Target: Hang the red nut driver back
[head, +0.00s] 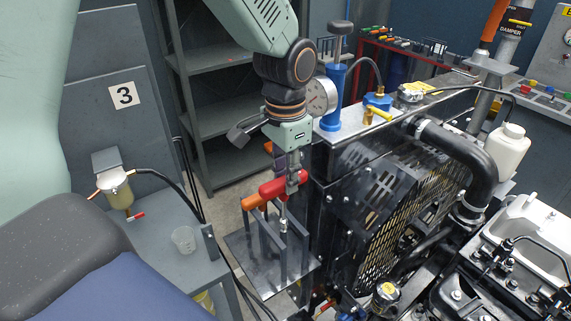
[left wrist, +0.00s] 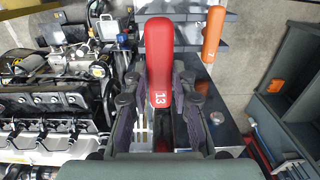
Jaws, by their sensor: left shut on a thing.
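The red nut driver (head: 272,188) has a thick red handle, marked 13 in the left wrist view (left wrist: 160,55). My left gripper (head: 293,182) points down and is shut on its handle. In the left wrist view the two fingers (left wrist: 158,105) sit on either side of the handle. The driver is at the small grey rack (head: 265,240) with upright plates, beside the radiator. An orange nut driver (head: 252,202), marked 7 in the left wrist view (left wrist: 213,35), is beside it at the rack. I cannot tell whether the red driver touches the rack. My right gripper is out of view.
The black radiator housing (head: 345,215) stands close on the right of the rack, with a blue hand pump (head: 333,95) and gauge (head: 318,97) on top.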

